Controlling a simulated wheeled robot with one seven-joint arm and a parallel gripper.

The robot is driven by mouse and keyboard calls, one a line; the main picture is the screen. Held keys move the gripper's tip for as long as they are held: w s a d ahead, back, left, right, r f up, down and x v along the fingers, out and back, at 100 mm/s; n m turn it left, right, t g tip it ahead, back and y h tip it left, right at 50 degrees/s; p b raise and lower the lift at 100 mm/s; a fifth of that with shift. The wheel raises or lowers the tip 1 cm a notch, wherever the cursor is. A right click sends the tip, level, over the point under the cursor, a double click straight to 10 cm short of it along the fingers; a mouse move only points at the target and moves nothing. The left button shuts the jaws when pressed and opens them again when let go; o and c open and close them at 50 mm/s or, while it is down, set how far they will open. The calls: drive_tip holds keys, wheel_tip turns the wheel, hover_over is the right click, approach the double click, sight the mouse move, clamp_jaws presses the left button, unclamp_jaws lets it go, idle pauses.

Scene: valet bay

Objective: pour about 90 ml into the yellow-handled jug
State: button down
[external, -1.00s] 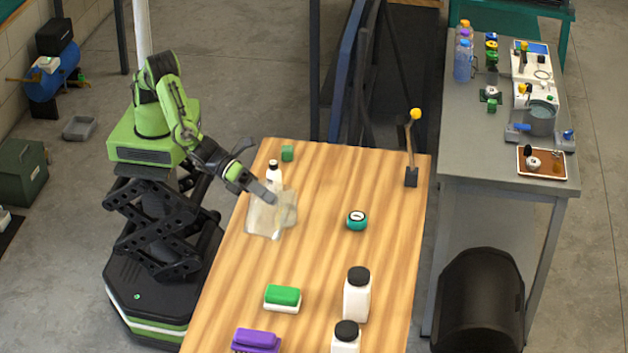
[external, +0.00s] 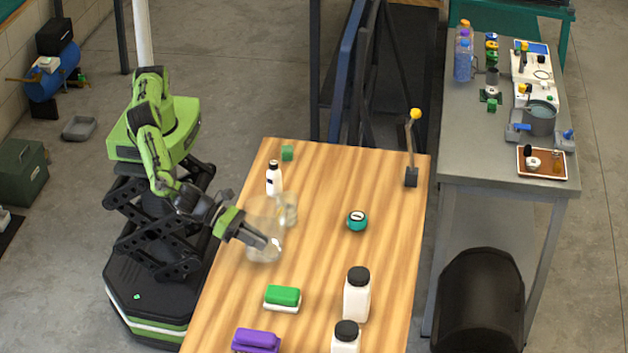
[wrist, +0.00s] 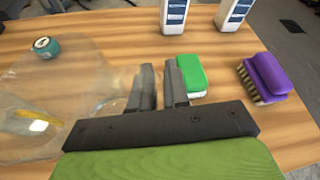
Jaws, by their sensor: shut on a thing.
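My gripper (external: 262,244) is shut at the side of a large clear jug (external: 263,214), and its fingers also show in the wrist view (wrist: 164,84). The jug looks close to upright, low over or on the wooden table. In the wrist view the clear jug (wrist: 70,85) fills the left side. A smaller clear vessel (external: 289,210) is just behind it to the right, partly overlapped. A yellow strip (wrist: 38,117) shows through the clear walls in the wrist view; I cannot tell which vessel it belongs to. The liquid levels are not readable.
On the table (external: 330,180) are a white bottle (external: 274,180), a teal round timer (external: 357,221), a green sponge-like block (external: 283,296), a purple brush (external: 256,340) and two white black-capped bottles (external: 356,298).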

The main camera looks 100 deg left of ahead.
drive_tip(key=f+b, duration=0.1)
drive_tip(key=d+f+m+y+b, duration=0.1)
drive_tip(key=f+b, duration=0.1)
drive_tip(key=shift+d+m, duration=0.3)
drive_tip(key=shift+m, duration=0.1)
idle(0.8)
